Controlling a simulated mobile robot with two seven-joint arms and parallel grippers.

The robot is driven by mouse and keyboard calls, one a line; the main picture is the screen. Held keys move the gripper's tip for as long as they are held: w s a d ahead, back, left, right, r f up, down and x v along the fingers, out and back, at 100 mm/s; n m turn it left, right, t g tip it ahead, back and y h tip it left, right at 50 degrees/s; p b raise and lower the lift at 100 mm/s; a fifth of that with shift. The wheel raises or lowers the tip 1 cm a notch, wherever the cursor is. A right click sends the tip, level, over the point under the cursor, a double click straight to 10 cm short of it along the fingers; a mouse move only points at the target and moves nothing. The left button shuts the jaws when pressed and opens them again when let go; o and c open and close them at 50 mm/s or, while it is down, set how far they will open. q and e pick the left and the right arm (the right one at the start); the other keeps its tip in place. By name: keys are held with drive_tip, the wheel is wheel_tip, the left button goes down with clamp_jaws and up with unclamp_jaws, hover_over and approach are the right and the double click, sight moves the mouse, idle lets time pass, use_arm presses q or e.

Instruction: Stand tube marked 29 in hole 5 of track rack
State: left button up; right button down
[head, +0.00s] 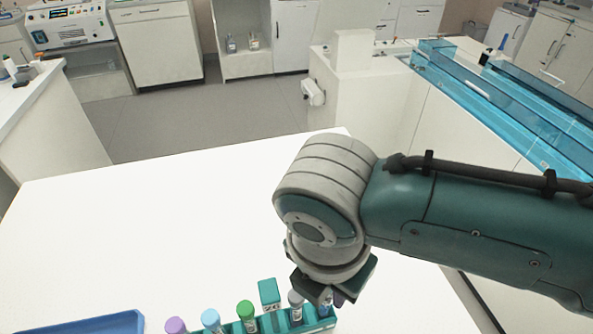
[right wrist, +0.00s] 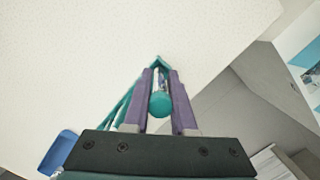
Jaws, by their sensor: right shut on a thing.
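The teal rack (head: 322,324) stands at the bottom edge of the head view, partly cut off. It holds several capped tubes: purple (head: 175,325), light blue (head: 211,319), green (head: 246,309) and grey (head: 295,298). My right gripper (head: 326,300) is at the rack's right end. In the right wrist view its purple fingers (right wrist: 161,100) are shut on a teal-capped tube (right wrist: 161,104). Its number is not readable, and I cannot tell whether its lower end is inside the rack. My left gripper is not in view.
A blue tray (head: 110,324) lies at the bottom left on the white table (head: 150,230). The table's middle and left are clear. Its right edge is close to my right arm. Blue transparent channels (head: 500,95) run along a bench at the right.

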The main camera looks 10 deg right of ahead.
drive_tip(key=shift+f, duration=0.2)
drive_tip(key=shift+f+b, duration=0.45)
drive_tip(key=c, duration=0.7)
unclamp_jaws()
drive_tip(key=shift+o, duration=0.2)
drive_tip(key=shift+r, duration=0.1)
wheel_tip(320, 180, up, 10)
drive_tip(key=s+a+p, duration=0.1)
drive_tip(key=shift+a+f, duration=0.1)
drive_tip(key=shift+f, duration=0.1)
